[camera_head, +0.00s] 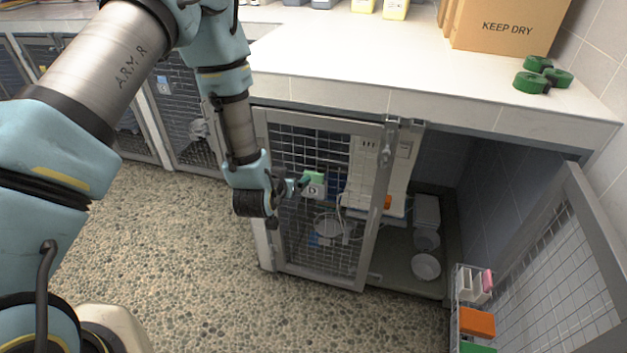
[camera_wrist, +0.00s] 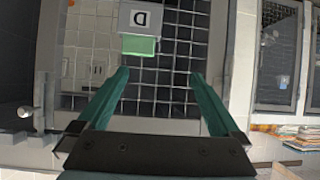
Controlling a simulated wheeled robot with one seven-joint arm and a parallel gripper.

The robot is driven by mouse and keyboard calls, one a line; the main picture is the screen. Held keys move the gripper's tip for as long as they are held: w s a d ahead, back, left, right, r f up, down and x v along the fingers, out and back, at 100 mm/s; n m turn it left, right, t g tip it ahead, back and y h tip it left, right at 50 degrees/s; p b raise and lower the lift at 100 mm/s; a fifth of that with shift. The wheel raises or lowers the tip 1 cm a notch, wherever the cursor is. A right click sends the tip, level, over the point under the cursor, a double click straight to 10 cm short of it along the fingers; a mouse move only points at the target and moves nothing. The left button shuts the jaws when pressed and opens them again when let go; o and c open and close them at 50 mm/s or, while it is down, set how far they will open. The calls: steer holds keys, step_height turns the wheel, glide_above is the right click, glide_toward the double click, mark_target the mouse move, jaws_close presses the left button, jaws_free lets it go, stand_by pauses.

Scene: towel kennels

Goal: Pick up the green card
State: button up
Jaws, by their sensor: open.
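The green card (camera_head: 314,177) sticks up out of a white holder marked "D" (camera_head: 314,190) on the mesh door of a kennel. In the wrist view the picture is upside down, and the green card (camera_wrist: 139,46) shows below the inverted "D" holder (camera_wrist: 140,19). My gripper (camera_head: 301,183) is close to the card at the door. In the wrist view my gripper (camera_wrist: 159,76) has its two teal fingers spread apart, with nothing between them. The card lies beyond the fingertips, left of the middle of the gap. I cannot tell the exact distance.
The mesh kennel door (camera_head: 335,262) stands in front of shelves and bowls. Another mesh door (camera_head: 570,270) stands open at right, near a rack with an orange item (camera_head: 477,322). The counter (camera_head: 430,75) overhangs above, bearing green rolls (camera_head: 531,82) and a "KEEP DRY" box (camera_head: 508,25). The pebbled floor is clear.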

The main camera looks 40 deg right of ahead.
mark_target(313, 173)
steer(key=shift+m+h, duration=0.3)
steer(key=shift+h, duration=0.3)
steer(key=d+f, duration=0.1)
steer(key=d, duration=0.1)
steer(key=d+f+p, duration=0.1)
steer(key=d, duration=0.1)
steer(key=d+f, duration=0.1)
steer(key=d, duration=0.1)
steer(key=shift+s+d+f+p, duration=0.15)
steer(key=shift+s+f+p, duration=0.1)
steer(key=shift+s+p, duration=0.1)
steer(key=shift+p+x, duration=1.25)
steer(key=shift+x, duration=1.35)
steer(key=shift+w+r, duration=0.15)
steer(key=shift+w, duration=0.05)
steer(key=c, duration=1.3)
steer(key=shift+o, duration=0.2)
steer(key=shift+r, duration=0.1)
